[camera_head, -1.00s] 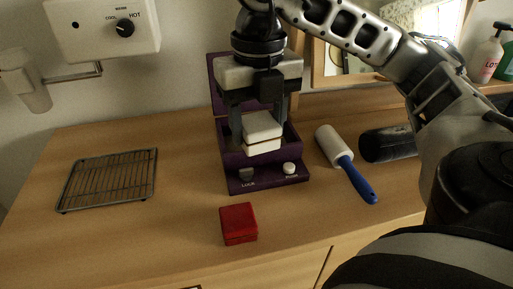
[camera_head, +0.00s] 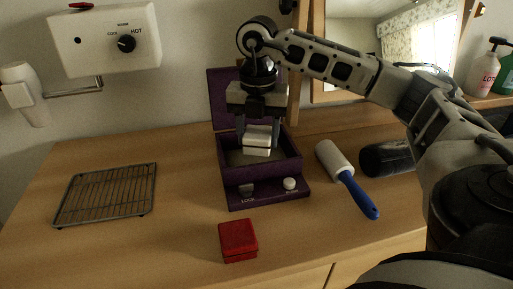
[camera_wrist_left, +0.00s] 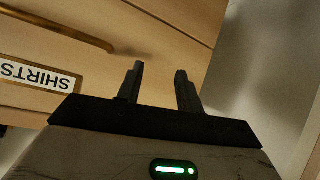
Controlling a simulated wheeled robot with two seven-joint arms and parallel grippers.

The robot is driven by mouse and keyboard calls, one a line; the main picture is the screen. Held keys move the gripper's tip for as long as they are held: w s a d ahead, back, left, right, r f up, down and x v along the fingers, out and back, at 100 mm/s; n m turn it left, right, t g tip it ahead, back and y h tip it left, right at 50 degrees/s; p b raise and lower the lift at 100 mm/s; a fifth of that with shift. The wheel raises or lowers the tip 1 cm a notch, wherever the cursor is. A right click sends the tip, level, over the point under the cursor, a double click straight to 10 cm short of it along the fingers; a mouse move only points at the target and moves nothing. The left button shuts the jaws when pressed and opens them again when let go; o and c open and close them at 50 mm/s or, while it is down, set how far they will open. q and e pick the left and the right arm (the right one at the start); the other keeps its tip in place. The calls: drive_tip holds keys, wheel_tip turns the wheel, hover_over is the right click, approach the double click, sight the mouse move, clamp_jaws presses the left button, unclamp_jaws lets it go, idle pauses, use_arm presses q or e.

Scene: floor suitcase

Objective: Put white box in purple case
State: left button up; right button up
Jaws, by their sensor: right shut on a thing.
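The purple case (camera_head: 230,186) stands open on the wooden counter, its lid raised at the back and a panel with two knobs at its front. My right gripper (camera_head: 258,140) comes down over the case and is shut on the white box (camera_head: 257,151). The box is over the case's opening, toward the back; I cannot tell whether it touches the case floor. My left gripper (camera_wrist_left: 158,88) shows only in the left wrist view. Its fingers are apart with nothing between them, in front of a wooden drawer front.
A red box (camera_head: 238,240) sits in front of the case. A lint roller (camera_head: 346,178) with a blue handle and a dark cylinder (camera_head: 387,158) lie to the right. A wire rack (camera_head: 106,194) lies at left. The counter between rack and case is clear.

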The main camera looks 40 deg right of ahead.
sight(256, 149)
drive_tip(key=shift+w+d+f, duration=0.25)
drive_tip(key=shift+w+f, duration=0.1)
drive_tip(key=shift+f, duration=0.2)
drive_tip(key=shift+w+d+f, duration=0.2)
drive_tip(key=shift+w+f, duration=0.15)
drive_tip(key=shift+f, duration=0.15)
wheel_tip(256, 149, down, 3)
drive_tip(key=shift+w+d+f, duration=0.1)
drive_tip(key=shift+d, duration=0.05)
drive_tip(key=shift+f, duration=0.1)
drive_tip(key=shift+f, duration=0.25)
drive_tip(key=o, duration=1)
drive_tip(key=shift+r, duration=0.1)
